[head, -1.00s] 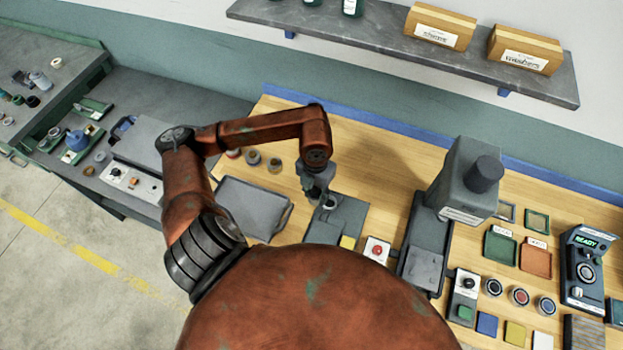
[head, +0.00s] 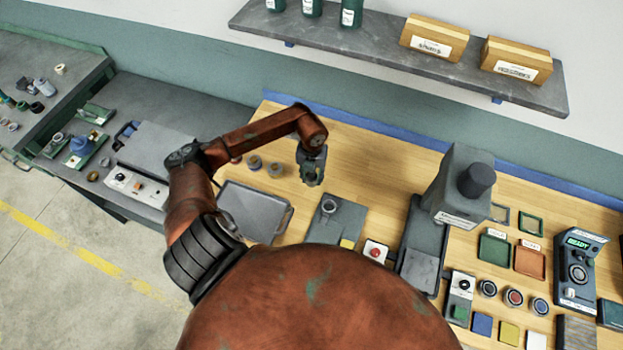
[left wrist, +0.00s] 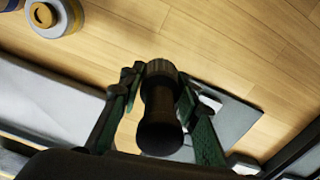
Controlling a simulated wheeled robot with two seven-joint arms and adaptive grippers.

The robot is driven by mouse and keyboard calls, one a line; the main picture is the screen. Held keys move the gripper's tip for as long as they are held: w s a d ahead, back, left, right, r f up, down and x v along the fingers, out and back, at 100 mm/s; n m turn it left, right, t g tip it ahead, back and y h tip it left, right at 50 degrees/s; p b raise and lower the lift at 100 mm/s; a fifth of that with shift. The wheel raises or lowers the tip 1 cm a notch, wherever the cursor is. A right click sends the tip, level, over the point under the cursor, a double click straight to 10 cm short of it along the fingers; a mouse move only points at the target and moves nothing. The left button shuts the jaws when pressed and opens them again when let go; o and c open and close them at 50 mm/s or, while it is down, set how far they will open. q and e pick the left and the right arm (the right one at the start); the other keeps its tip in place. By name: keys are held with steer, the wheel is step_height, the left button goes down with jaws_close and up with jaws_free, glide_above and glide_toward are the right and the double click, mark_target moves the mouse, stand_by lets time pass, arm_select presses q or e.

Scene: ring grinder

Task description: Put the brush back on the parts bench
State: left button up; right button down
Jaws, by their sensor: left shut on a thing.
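My left gripper (head: 312,178) is above the wooden bench (head: 375,150), behind the grey fixture plate (head: 345,220). In the left wrist view its two green fingers (left wrist: 158,100) are shut on the brush (left wrist: 159,118), which shows as a dark, rounded handle. The brush's far end is hidden, and in the head view the arm and gripper mostly hide it. A grey bench (head: 215,100) adjoins on the left, and another grey bench (head: 75,75) with several small parts stands at the far left. Which one is the parts bench is not labelled. My right gripper is not in view.
A ring-shaped piece (head: 328,205) sits on the fixture plate. A grey tray (head: 252,210) lies left of it, with small round parts (head: 255,162) behind. A grey machine (head: 462,190) stands to the right. A shelf (head: 400,55) hangs above. Bare wood lies behind the plate.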

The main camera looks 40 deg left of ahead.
mark_target(312, 181)
arm_select(q)
steer(key=shift+w+a+f, duration=0.4)
steer(key=shift+w+f, duration=0.15)
steer(key=shift+f, duration=0.25)
step_height(312, 181, down, 3)
steer(key=shift+r+p, duration=0.1)
steer(key=shift+p, duration=0.6)
steer(key=shift+f, duration=0.25)
steer(key=shift+f, duration=0.1)
steer(key=o, duration=1.3)
steer(key=shift+c, duration=0.2)
